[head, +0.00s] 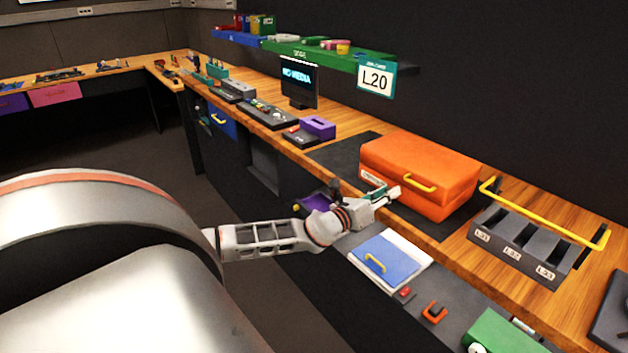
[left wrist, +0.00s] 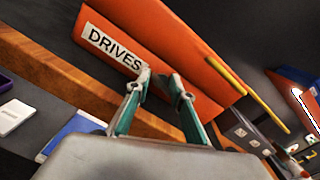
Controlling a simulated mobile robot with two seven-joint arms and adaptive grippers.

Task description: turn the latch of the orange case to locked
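The orange case (head: 422,165) stands closed on the wooden bench, with a yellow handle (head: 420,185) on its front. In the left wrist view the case (left wrist: 152,28) appears tilted and carries a white "DRIVES" label (left wrist: 111,49). My left gripper (head: 392,193) is in front of the case's label end, below the label. Its two teal fingers (left wrist: 160,83) are apart, with nothing seen between them. I cannot tell whether the fingertips touch the case. I cannot make out the latch; the fingers may hide it. My right gripper is not in view.
A yellow rail (head: 545,212) and a dark slotted holder (head: 520,245) stand right of the case. A blue panel with a yellow handle (head: 390,257) is below the bench edge. A purple box (head: 318,127) stands left of the case. A shelf (head: 325,55) hangs above.

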